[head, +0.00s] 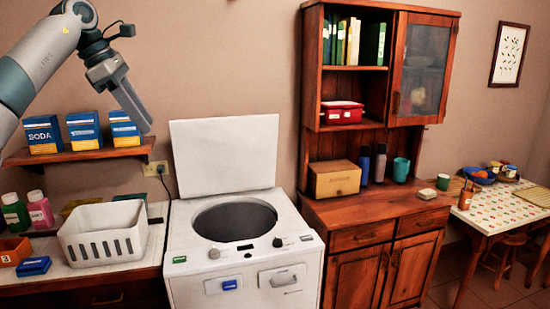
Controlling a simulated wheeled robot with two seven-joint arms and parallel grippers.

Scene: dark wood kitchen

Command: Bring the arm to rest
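My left arm (38,65) comes in from the upper left and is raised. Its gripper (142,122) hangs in the air, pointing down and to the right, in front of the wall above the right end of the small shelf. The fingers overlap from this angle, so I cannot tell whether they are apart. No object shows at the fingertips. My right arm and gripper are not in view.
A wooden shelf (80,155) with soda boxes (84,131) is below the gripper. A white basket (104,236) stands on the counter. A white washer (243,255) has its lid (226,155) up. A wooden cabinet (372,209) and a table (497,213) stand to the right.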

